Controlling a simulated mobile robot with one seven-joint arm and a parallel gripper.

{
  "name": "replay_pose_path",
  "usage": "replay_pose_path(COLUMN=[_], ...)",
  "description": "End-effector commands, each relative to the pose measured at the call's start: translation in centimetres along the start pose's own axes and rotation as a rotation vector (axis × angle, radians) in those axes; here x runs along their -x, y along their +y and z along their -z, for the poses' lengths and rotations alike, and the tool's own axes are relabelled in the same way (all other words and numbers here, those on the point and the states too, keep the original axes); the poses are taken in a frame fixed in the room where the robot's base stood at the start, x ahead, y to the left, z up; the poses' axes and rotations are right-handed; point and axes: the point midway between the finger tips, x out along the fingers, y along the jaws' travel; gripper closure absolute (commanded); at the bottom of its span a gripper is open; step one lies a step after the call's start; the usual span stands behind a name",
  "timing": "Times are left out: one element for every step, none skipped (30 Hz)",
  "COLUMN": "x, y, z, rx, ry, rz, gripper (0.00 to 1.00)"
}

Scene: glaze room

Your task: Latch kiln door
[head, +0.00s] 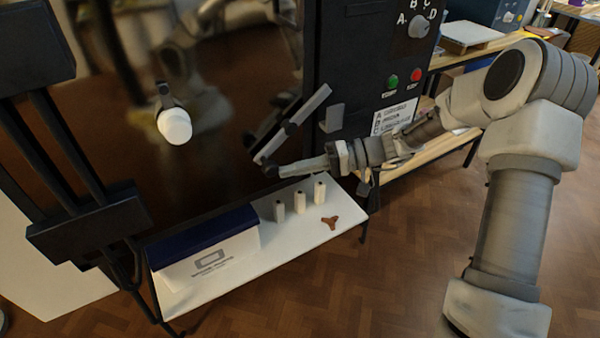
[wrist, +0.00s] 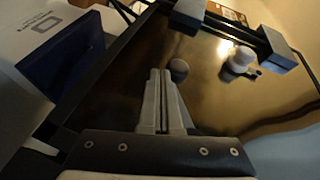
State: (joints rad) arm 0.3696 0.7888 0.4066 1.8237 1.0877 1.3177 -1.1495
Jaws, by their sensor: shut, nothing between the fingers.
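The kiln door (head: 240,90) is a large glossy dark brown panel with a white round fitting (head: 174,125) on it; the fitting also shows in the wrist view (wrist: 240,60). It appears to lie against the dark kiln frame, though any small gap is hard to tell. A grey latch bar (head: 308,108) slants from upper right to lower left at the door's right edge. A dark catch (head: 333,118) sits beside it on the frame. My gripper (head: 282,172) is shut and empty, low before the door. A dark round knob (wrist: 179,68) is just beyond its fingertips (wrist: 163,72); contact is unclear.
A white shelf (head: 295,243) below holds a blue-lidded white box (head: 207,250), several small white posts (head: 299,202) and a brown three-armed piece (head: 330,223). The control panel has a green button (head: 393,81) and a red button (head: 415,75).

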Motion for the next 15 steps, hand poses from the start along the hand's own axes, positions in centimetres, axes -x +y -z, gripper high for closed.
replay_pose_path(x=[-0.2,-0.4,-0.6,-0.7,-0.9,-1.0,-1.2,-1.3,-1.4,-1.5,-1.6,-1.7,-1.8,-1.9,-2.0], y=[0.0,-0.1,-0.3,-0.5,-0.6,-0.8,-1.0,-1.2,-1.4,-1.6,-1.8,-1.9,-2.1,-2.3,-2.5], z=[-0.2,-0.2,-0.3,-0.3,-0.3,-0.4,-0.4,-0.5,-0.5,-0.5,-0.5,-0.6,-0.6,-0.6,-0.6], rx=[-0.021,-0.033,-0.048,-0.06,-0.071,-0.087,-0.098,-0.108,-0.123,-0.133,-0.143,-0.156,-0.164,-0.174,-0.185], ry=[0.007,0.01,0.016,0.019,0.022,0.027,0.03,0.033,0.038,0.041,0.045,0.049,0.051,0.054,0.058], rz=[0.045,0.071,0.106,0.132,0.158,0.191,0.218,0.242,0.274,0.298,0.321,0.35,0.371,0.392,0.418], gripper=[1.0,1.0,1.0,1.0,1.0,1.0,1.0,1.0,1.0,1.0,1.0,1.0,1.0,1.0,1.0])
